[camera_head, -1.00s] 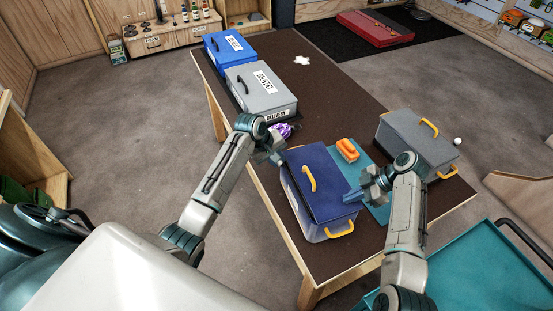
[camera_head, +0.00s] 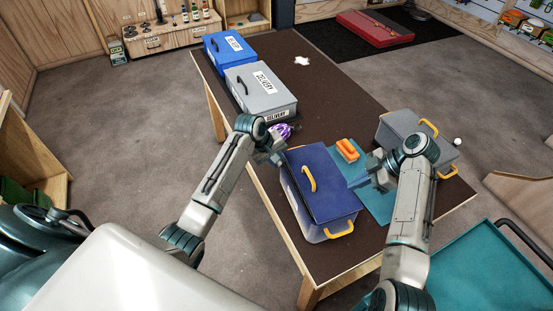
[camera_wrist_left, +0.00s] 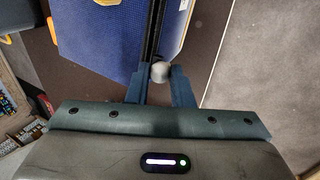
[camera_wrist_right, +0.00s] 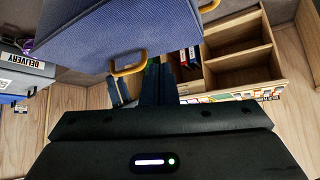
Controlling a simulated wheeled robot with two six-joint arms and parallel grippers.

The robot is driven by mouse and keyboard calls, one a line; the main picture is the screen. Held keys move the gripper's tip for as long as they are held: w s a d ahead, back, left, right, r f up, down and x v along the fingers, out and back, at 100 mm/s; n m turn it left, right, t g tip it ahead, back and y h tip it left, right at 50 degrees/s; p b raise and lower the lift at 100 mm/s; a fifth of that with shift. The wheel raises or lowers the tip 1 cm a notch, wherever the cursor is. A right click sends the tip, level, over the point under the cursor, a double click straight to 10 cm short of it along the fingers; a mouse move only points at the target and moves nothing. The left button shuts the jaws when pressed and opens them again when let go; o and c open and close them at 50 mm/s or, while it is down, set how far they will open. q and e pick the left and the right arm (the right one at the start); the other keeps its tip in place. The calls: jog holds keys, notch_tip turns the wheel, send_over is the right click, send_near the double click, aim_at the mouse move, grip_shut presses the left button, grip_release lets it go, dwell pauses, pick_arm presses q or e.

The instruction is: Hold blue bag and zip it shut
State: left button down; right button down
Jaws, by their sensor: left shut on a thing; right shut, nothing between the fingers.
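The blue bag (camera_head: 330,180) stands on the dark table, with a yellow handle (camera_head: 309,178) on its lid and another low on its near side. My left gripper (camera_head: 280,157) is at its far left corner. In the left wrist view its fingers (camera_wrist_left: 160,84) are shut on a small grey round knob (camera_wrist_left: 160,72) at the end of a black strip along the bag's edge (camera_wrist_left: 105,30). My right gripper (camera_head: 358,182) is shut and empty beside the bag's right side, over a teal mat (camera_head: 378,208). I cannot tell whether it touches the bag.
A grey bag (camera_head: 400,138) with yellow handles stands to the right. An orange object (camera_head: 347,150) lies on the mat. A purple item (camera_head: 283,130) lies behind my left gripper. Grey (camera_head: 262,95) and blue (camera_head: 222,50) delivery boxes stand at the table's far left.

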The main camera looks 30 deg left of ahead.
pick_arm(q)
jog(key=shift+f, duration=0.1)
jog(key=c, duration=1.2)
grip_release()
pick_arm(e)
jog(key=shift+f, duration=0.1)
